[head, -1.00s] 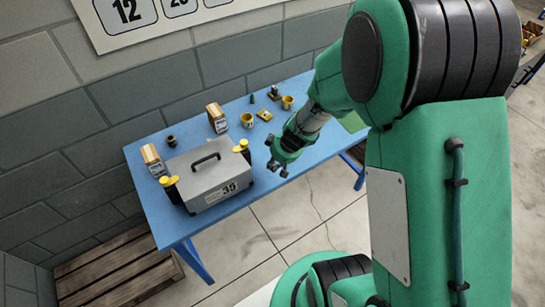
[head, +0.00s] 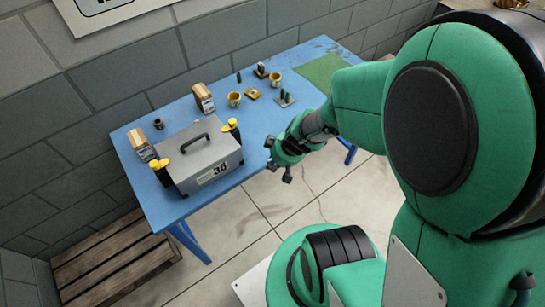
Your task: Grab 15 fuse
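My gripper (head: 278,162) hangs near the front edge of the blue table, to the right of the grey case. Its fingers look spread, with nothing seen between them. I cannot make out a fuse marked 15. Small items that are hard to identify stand on the table: a plate with two dark green upright pieces (head: 285,98), a dark green upright piece (head: 238,77), a small dark piece on a base (head: 261,70) and a flat yellow piece (head: 252,94). All are behind my gripper and apart from it.
The blue table (head: 215,127) bears a grey handled case (head: 205,163), yellow-topped dark bottles (head: 161,172), cartons (head: 203,97), yellow cups (head: 235,99) and a dark round part (head: 158,124). A green mat (head: 322,72) lies far right. A wooden pallet (head: 110,260) is on the floor.

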